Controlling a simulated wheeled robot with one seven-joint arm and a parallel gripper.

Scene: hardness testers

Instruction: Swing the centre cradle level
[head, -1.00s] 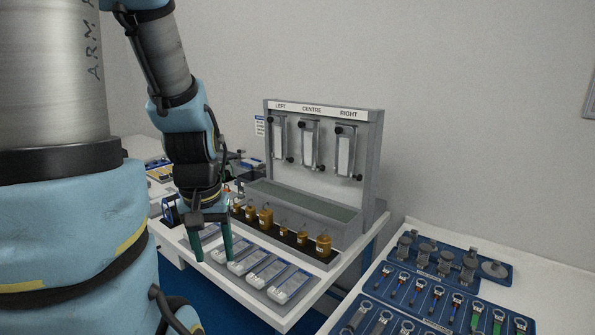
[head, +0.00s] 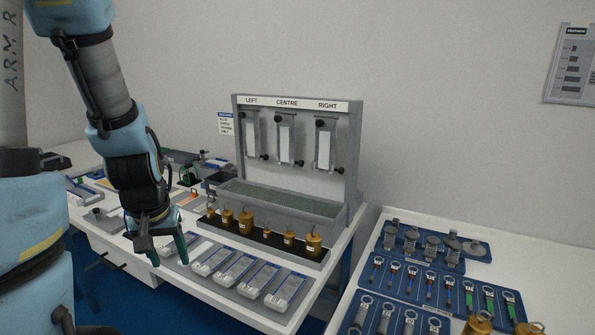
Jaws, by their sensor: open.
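The centre cradle (head: 285,140) is a pale upright plate in a dark frame, under the CENTRE label on the grey tester stand (head: 354,150). It hangs vertical, with dark knobs at its upper left and lower right. The left cradle (head: 252,136) and right cradle (head: 324,146) hang the same way on either side. My gripper (head: 168,254) is open, with its fingers pointing down, near the front left edge of the table. It is in front and to the left of the stand, well apart from the cradles, and nothing shows between its fingers.
A trough (head: 285,203) runs below the cradles. Several brass weights (head: 247,221) stand on a black strip before it. A right-hand table holds blue tool trays (head: 400,285). The space before the cradles is clear.

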